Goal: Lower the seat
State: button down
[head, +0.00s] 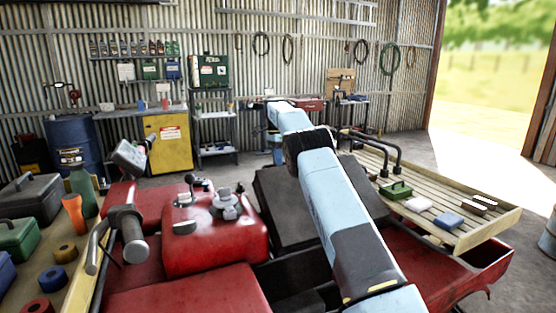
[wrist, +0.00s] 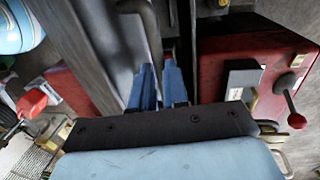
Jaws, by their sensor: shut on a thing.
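The quad's black seat (head: 285,205) stands tilted up behind the red tank in the head view, partly hidden by my light blue arm. My gripper (wrist: 160,75) shows in the wrist view as two blue fingers close together. A thin dark bent rod (wrist: 152,35) runs down between the fingertips, and they are shut on it. A broad grey panel (wrist: 85,45) lies just left of the fingers; I cannot tell whether it is part of the seat.
The red tank (head: 215,235) and handlebar grip (head: 130,235) are in front. A slatted rear rack (head: 440,200) carries a green box (head: 395,190) and small blocks. A lever with a red knob (wrist: 297,121) shows right of my gripper. A bench with tools is at left.

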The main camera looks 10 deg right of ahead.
jog(key=shift+w+r, duration=0.1)
jog(key=shift+r, duration=0.35)
jog(key=c, duration=1.3)
grip_release()
jog(key=shift+o, duration=0.9)
jog(key=shift+f, duration=0.25)
jog(key=shift+r, duration=1.4)
jog(key=s+r, duration=1)
jog(key=s, duration=0.4)
jog(key=shift+d, duration=0.3)
